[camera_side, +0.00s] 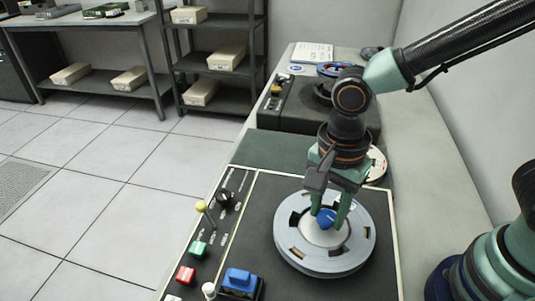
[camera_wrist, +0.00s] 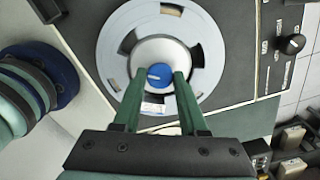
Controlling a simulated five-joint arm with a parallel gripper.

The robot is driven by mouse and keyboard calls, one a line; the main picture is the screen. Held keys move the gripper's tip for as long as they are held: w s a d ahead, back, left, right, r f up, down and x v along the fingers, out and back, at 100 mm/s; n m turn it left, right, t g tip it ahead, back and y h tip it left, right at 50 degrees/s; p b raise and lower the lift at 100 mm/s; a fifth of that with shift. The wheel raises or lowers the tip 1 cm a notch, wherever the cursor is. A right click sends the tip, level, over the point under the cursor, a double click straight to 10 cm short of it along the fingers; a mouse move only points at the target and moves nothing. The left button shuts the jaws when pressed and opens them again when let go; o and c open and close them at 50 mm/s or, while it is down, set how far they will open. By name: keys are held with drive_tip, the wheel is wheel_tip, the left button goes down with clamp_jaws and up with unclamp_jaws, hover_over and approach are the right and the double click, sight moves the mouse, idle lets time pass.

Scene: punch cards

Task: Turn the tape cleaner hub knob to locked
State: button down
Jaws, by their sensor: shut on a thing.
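The blue hub knob (camera_side: 326,219) sits at the centre of a grey and white tape reel (camera_side: 287,250) on a dark panel. In the wrist view the knob (camera_wrist: 157,75) shows a short white mark on its face, lying roughly level across the picture. The reel (camera_wrist: 118,38) has dark cutouts around its pale hub. My gripper (camera_side: 328,214) points down over the hub, with one green finger on each side of the knob. It is shut on the knob. The wrist view shows the two fingers (camera_wrist: 158,82) flanking it. I cannot read any locked marking.
Left of the reel stand a yellow-tipped lever (camera_side: 201,206), a green button (camera_side: 198,249), a red button (camera_side: 186,275) and a blue switch (camera_side: 240,281). A black knob (camera_wrist: 292,44) is at the panel's right in the wrist view. Another dark unit (camera_side: 290,112) stands behind.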

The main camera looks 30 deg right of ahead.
sight(327, 215)
drive_tip(key=shift+c, duration=2.2)
unclamp_jaws()
drive_tip(key=shift+r, duration=0.15)
wheel_tip(327, 215, up, 12)
drive_tip(key=w+d+n+t, duration=0.2)
drive_tip(key=d+n, duration=0.5)
drive_tip(key=d, duration=0.2)
drive_tip(key=w+d+n+t, duration=0.2)
drive_tip(key=d+n+t, duration=0.1)
drive_tip(key=d+n, duration=0.4)
drive_tip(key=shift+d+f+t, duration=0.25)
drive_tip(key=shift+d+t, duration=0.05)
drive_tip(key=shift+d, duration=0.75)
